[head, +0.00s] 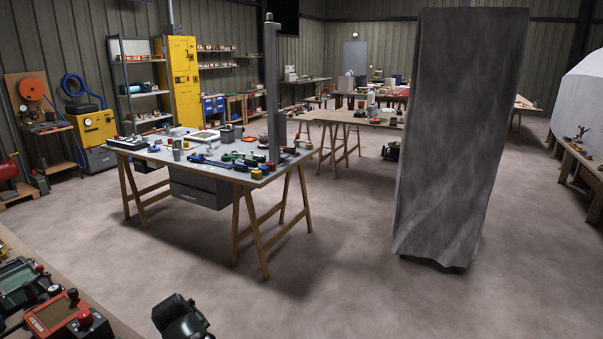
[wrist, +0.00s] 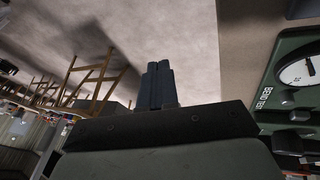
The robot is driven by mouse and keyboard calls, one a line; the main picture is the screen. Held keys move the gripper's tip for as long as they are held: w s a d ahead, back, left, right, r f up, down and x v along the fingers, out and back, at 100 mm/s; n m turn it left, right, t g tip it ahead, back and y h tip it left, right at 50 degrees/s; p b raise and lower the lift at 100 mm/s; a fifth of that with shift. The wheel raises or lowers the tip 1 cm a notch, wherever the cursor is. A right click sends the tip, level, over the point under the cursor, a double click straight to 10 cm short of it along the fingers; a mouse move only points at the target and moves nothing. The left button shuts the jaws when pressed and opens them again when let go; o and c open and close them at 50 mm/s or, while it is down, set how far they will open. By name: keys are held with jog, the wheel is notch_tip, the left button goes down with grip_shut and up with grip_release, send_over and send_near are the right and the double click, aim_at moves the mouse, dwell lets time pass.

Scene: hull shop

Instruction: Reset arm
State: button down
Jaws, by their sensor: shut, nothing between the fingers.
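My gripper (wrist: 158,68) shows in the wrist view with its two dark fingers together and nothing between them. The fingers stand out over bare concrete floor. In the head view a black part of my arm (head: 181,318) shows at the bottom edge, over the floor just right of the near bench (head: 112,326). The fingers cannot be made out there. A green device with a round dial (wrist: 296,75) lies close on the right in the wrist view, apart from the fingers.
The near bench carries a red device (head: 58,316) and a dark green device (head: 20,283). A trestle table (head: 150,153) with tools stands mid-room. A tall grey covered object (head: 455,140) stands at right. Open floor (head: 340,265) lies between them.

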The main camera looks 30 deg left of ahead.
jog(key=w+d+f+m+h, duration=0.15)
jog(key=w+d+f, duration=0.25)
jog(key=w+d, duration=0.45)
jog(key=w+d+f+m+g, duration=0.1)
jog(key=w+d+f+m, duration=0.4)
jog(key=d, duration=0.6)
jog(key=w+d+f+h, duration=0.1)
jog(key=w+d+f, duration=0.2)
jog(key=w+d, duration=0.55)
jog(key=d+f+m+g, duration=0.1)
jog(key=d+f+m, duration=0.3)
jog(key=d, duration=1.3)
jog(key=d+f+m+g, duration=0.1)
jog(key=d+f+m, duration=0.3)
jog(key=d, duration=1.2)
jog(key=s+d+f+m+g, duration=0.1)
jog(key=s+d+f+m, duration=0.2)
jog(key=d, duration=0.5)
jog(key=s+f+g, duration=0.2)
jog(key=s+f, duration=0.4)
jog(key=s, duration=0.3)
jog(key=s+f+n+g, duration=0.1)
jog(key=s+f+g, duration=0.1)
jog(key=s+f, duration=0.5)
jog(key=s+f+g, duration=0.2)
jog(key=s+f, duration=0.5)
jog(key=s, duration=0.6)
jog(key=shift+s+d+f+g+h, duration=0.15)
jog(key=shift+s+f+g+h, duration=0.1)
jog(key=shift+g+h, duration=0.15)
